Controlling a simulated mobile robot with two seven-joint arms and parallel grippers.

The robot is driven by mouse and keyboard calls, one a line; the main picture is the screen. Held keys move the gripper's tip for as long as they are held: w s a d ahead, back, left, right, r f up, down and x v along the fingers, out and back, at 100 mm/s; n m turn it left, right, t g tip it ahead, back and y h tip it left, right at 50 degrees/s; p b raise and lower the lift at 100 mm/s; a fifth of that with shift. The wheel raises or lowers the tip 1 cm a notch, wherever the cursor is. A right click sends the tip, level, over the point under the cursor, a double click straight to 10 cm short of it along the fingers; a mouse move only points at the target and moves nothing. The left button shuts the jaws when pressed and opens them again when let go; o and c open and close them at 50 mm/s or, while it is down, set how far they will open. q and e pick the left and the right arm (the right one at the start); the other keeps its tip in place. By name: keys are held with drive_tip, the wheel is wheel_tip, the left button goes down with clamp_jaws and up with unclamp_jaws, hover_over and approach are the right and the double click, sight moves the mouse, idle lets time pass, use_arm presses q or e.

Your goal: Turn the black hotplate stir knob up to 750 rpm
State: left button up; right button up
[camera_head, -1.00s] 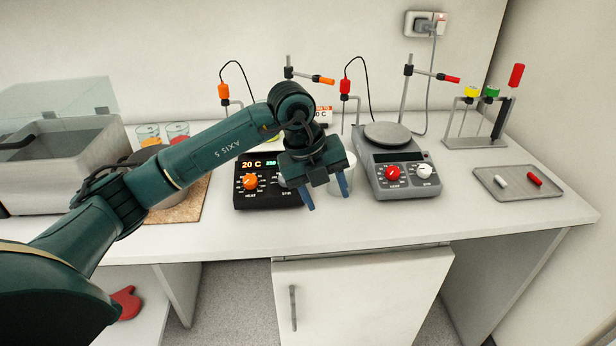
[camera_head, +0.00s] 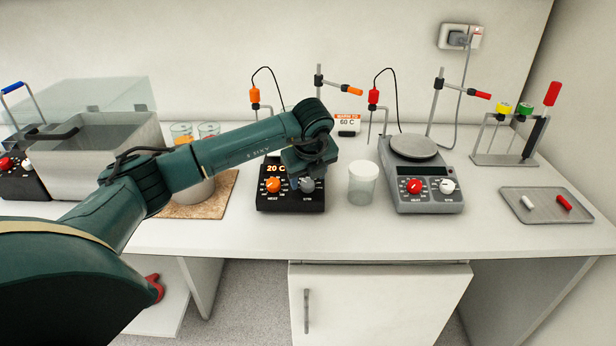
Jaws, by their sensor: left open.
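The black hotplate (camera_head: 290,204) stands on the bench, with its lit display reading 20 C. Its orange heat knob (camera_head: 272,185) is at the left of the front panel. Its grey stir knob (camera_head: 307,184) shows at the right of the panel, just below my gripper. My left gripper (camera_head: 312,170) is open, above and behind the stir knob in the picture. It covers the right part of the display, so no rpm reading shows. Its fingertips are hard to make out, and I cannot tell whether they touch the knob. My right gripper is out of view.
A translucent beaker (camera_head: 362,184) stands close to the right of the black hotplate. Beyond it is a grey hotplate (camera_head: 430,204) with red and white knobs. A tray (camera_head: 548,215) lies at the right. A cork mat (camera_head: 190,211) is at the left. The front bench strip is clear.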

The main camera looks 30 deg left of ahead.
sight(308, 185)
use_arm(q)
drive_tip(key=shift+x, duration=1.05)
drive_tip(key=c, duration=1)
drive_tip(key=shift+o, duration=0.2)
